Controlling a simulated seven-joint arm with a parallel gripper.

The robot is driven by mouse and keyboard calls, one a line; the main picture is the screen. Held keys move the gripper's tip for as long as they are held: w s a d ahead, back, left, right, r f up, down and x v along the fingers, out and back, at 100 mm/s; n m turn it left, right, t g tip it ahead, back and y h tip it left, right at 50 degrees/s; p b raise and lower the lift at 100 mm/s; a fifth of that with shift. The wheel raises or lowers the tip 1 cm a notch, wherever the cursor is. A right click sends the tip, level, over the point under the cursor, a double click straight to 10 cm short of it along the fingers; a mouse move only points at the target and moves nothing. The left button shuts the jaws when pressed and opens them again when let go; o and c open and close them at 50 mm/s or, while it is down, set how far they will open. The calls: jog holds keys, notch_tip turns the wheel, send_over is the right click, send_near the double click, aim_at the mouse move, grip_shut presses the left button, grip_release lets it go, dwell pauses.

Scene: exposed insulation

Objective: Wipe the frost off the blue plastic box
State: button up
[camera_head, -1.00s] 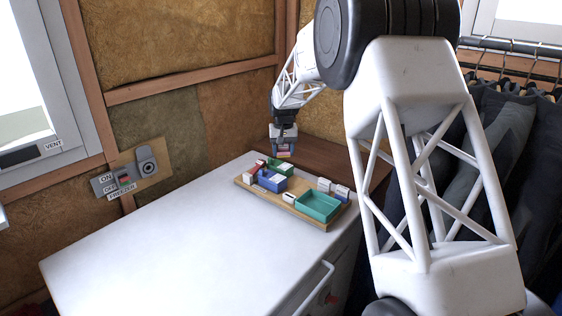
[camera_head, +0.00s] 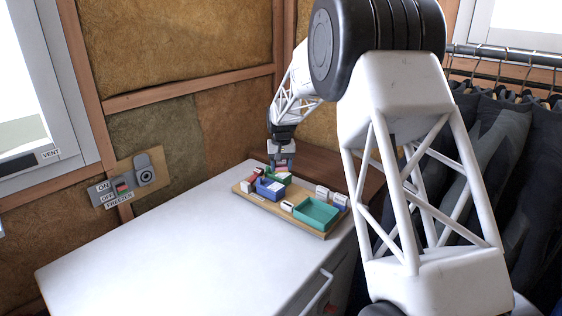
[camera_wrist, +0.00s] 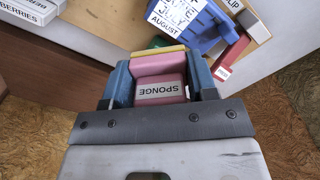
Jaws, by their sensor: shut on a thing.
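My gripper (camera_head: 282,163) is shut on a pink sponge (camera_wrist: 160,80) with a yellow far layer and a "SPONGE" label, held between its two blue-grey fingers. It is over the back edge of the wooden tray. The blue plastic box (camera_head: 269,188) sits in the tray's left part, in front of the gripper. In the wrist view the blue box (camera_wrist: 214,36) is beyond the sponge, apart from it. A white lettered patch covers part of it; I cannot make out frost for certain.
The wooden tray (camera_head: 300,228) on the white freezer top (camera_head: 170,245) also holds a green box (camera_head: 278,178), a teal open box (camera_head: 316,212) and several small white-labelled blocks. The freezer top is clear on the left. Dark clothes hang at the right.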

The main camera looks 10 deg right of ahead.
aim_at(275, 187)
notch_tip(275, 187, down, 5)
jog(key=shift+s+a+f, duration=0.1)
jog(key=shift+a+f, duration=0.1)
jog(key=shift+f, duration=0.05)
jog(key=shift+s+a+f, duration=0.1)
jog(key=shift+s+a, duration=0.45)
jog(key=shift+s, duration=0.1)
jog(key=shift+c, duration=0.3)
jog(key=shift+s+a, duration=0.2)
jog(key=shift+a, duration=0.05)
jog(key=shift+c, duration=0.3)
jog(key=shift+s+a, duration=1.3)
jog(key=shift+s, duration=0.05)
jog(key=shift+w+d+f, duration=0.1)
jog(key=shift+w+d, duration=2.15)
jog(key=shift+w+d+r, duration=0.1)
jog(key=shift+r, duration=4.15)
